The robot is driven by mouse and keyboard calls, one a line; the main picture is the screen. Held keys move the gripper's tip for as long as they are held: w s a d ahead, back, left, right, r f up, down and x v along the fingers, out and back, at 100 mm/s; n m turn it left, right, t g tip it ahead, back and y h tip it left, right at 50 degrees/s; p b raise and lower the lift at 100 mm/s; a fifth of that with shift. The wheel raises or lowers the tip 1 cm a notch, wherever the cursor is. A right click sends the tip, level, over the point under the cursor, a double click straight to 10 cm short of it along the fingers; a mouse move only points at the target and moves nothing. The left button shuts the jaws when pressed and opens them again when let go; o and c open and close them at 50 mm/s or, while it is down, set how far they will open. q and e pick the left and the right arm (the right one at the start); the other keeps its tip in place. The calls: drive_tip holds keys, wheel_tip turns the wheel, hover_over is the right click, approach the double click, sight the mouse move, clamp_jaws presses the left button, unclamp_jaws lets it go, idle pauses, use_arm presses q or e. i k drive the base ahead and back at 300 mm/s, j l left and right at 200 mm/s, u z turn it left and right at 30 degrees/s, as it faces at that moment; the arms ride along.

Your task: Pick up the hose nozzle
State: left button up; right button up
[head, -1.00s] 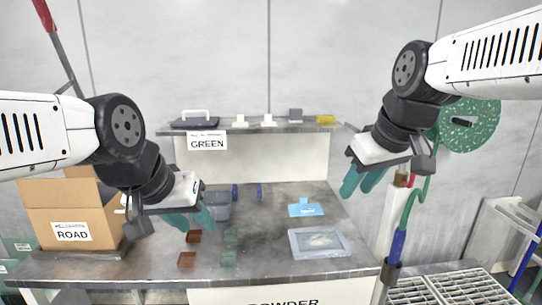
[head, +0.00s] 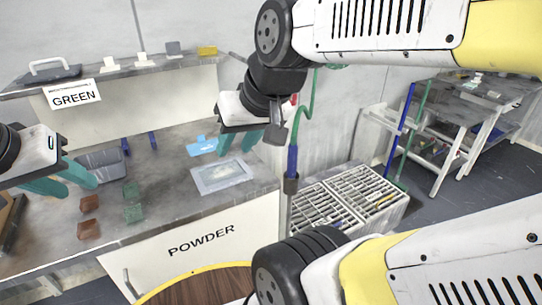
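The hose nozzle (head: 292,160) appears to be the blue grip hanging upright on the green hose (head: 305,115), with a grey collar and a thin grey pipe below it. It stands right of the bench's right end, in front of the grated basin. My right gripper (head: 237,141) is open and empty, its teal fingers apart and pointing down, to the left of the nozzle and clear of it in the picture. My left gripper (head: 70,180) is open and empty over the bench at the left edge.
The bench (head: 165,205) holds a framed plate (head: 222,175), a blue card (head: 202,147), a grey bin (head: 102,165) and small brown and green blocks. A grated basin (head: 370,192) lies right of the nozzle. Open floor (head: 465,205) shows farther right.

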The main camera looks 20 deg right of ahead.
sight(292, 147)
drive_tip(key=z, duration=2.4)
drive_tip(key=u, duration=0.85)
drive_tip(key=l+u, duration=0.15)
drive_tip(key=u, duration=0.25)
drive_tip(key=i+l+u, duration=0.1)
drive_tip(key=u, duration=0.35)
drive_tip(key=l+u, duration=0.25)
drive_tip(key=u, duration=0.15)
drive_tip(key=l+u, duration=0.2)
drive_tip(key=u, duration=0.25)
drive_tip(key=k+l+u, duration=0.2)
drive_tip(key=l, duration=0.15)
drive_tip(key=l+u, duration=0.15)
drive_tip(key=l, duration=0.2)
drive_tip(key=k+l+u, duration=0.2)
drive_tip(key=l, duration=0.15)
drive_tip(key=k+l, duration=0.2)
drive_tip(key=l, duration=0.15)
